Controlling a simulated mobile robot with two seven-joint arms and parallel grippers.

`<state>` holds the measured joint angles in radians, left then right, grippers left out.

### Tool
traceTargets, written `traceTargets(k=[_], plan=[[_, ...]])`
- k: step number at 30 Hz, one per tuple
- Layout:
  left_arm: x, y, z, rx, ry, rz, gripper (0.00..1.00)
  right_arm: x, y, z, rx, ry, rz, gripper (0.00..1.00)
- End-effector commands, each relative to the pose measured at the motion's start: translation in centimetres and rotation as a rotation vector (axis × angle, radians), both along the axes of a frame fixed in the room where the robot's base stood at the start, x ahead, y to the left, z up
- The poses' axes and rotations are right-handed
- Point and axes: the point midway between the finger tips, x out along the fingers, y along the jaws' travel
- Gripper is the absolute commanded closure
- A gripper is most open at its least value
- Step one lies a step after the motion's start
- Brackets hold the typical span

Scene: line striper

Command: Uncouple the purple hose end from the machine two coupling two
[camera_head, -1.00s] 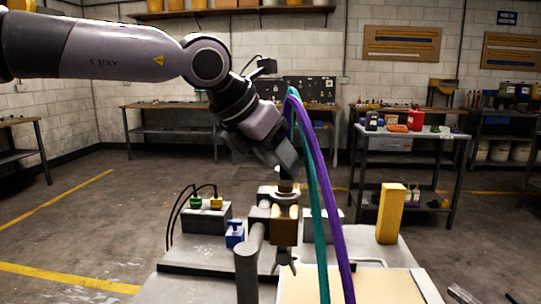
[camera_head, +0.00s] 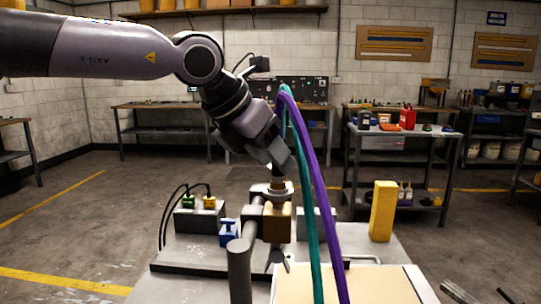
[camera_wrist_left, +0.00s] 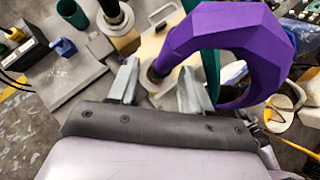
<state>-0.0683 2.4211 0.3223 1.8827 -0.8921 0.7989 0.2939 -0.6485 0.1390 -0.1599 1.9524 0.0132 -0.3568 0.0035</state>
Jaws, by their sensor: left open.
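The purple hose (camera_head: 318,190) arches up and over beside a teal hose (camera_head: 300,165) in the head view. In the left wrist view the purple hose (camera_wrist_left: 235,45) curls down to its end (camera_wrist_left: 160,76), which lies in the gap between my left gripper's fingers (camera_wrist_left: 157,78). The fingers are spread, one on each side of it; contact cannot be told. In the head view my left gripper (camera_head: 284,170) is tilted down just above a round fitting (camera_head: 278,188) on the machine (camera_head: 276,224). The coupling at the hose end is mostly hidden. My right gripper is not seen.
A yellow block (camera_head: 382,211) stands right of the hoses. A box with green and yellow plugs and black cables (camera_head: 197,214) and a blue part (camera_head: 228,232) are on the left. A shelf cart (camera_head: 400,165) stands behind.

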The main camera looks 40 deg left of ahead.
Motion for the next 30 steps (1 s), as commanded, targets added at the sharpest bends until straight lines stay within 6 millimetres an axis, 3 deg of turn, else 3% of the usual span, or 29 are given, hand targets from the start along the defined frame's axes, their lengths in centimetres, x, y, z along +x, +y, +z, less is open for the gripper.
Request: traceTargets(k=[2,6,7,30], plan=[[0.0,0.0,0.0,0.0,-0.001,-0.001,0.51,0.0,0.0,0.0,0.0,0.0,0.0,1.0],[0.0,0.0,0.1,0.0,-0.001,-0.001,0.97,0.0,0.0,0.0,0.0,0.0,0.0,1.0],[0.0,0.0,0.0,0.0,-0.001,-0.001,1.0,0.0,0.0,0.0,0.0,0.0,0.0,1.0],[0.1,0.0,1.3,0.0,-0.004,0.0,1.0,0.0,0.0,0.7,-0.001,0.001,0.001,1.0]])
